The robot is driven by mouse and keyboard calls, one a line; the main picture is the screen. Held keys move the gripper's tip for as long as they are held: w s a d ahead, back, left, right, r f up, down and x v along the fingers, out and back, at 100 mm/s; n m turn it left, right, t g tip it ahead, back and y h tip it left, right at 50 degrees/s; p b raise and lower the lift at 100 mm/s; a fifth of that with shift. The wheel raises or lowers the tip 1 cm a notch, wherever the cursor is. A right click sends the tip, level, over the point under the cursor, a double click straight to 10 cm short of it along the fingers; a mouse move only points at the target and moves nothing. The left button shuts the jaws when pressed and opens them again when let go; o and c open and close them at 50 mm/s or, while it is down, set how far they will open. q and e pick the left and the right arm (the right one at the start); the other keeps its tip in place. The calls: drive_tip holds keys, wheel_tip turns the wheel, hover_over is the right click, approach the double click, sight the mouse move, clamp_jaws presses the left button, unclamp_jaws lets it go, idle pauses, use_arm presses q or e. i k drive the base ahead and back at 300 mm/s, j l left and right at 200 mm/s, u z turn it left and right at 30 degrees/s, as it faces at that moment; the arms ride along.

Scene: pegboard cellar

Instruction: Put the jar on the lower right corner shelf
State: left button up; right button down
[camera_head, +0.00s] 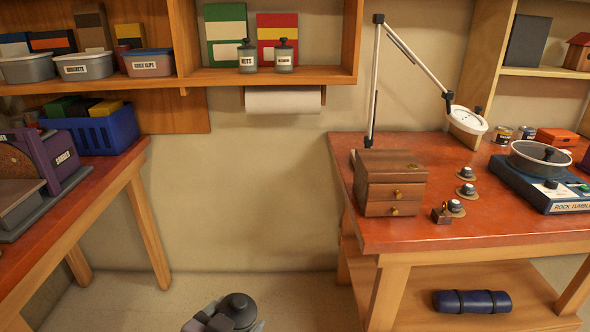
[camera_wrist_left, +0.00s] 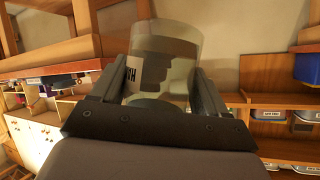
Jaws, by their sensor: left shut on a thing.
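The jar (camera_wrist_left: 165,45) is clear with a dark-printed label, and it stands out between the two fingers of my left gripper (camera_wrist_left: 162,82) in the left wrist view. In the head view its dark knobbed lid (camera_head: 237,307) shows at the bottom edge, low over the floor. My left gripper (camera_head: 222,323) is shut on the jar there, mostly cut off by the frame. A pale wood corner shelf (camera_head: 545,73) at the top right holds a dark book and a red-roofed birdhouse. My right gripper is not in view.
A red-topped bench (camera_head: 400,240) on the right carries a drawer box (camera_head: 390,183), a lamp (camera_head: 468,120) and a rock tumbler (camera_head: 545,180). A blue roll (camera_head: 472,302) lies on its undershelf. Another bench (camera_head: 85,210) stands left. The floor between is clear.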

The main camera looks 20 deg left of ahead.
sight(316, 74)
drive_tip(key=i+j+z, duration=0.7)
drive_tip(key=i, duration=0.15)
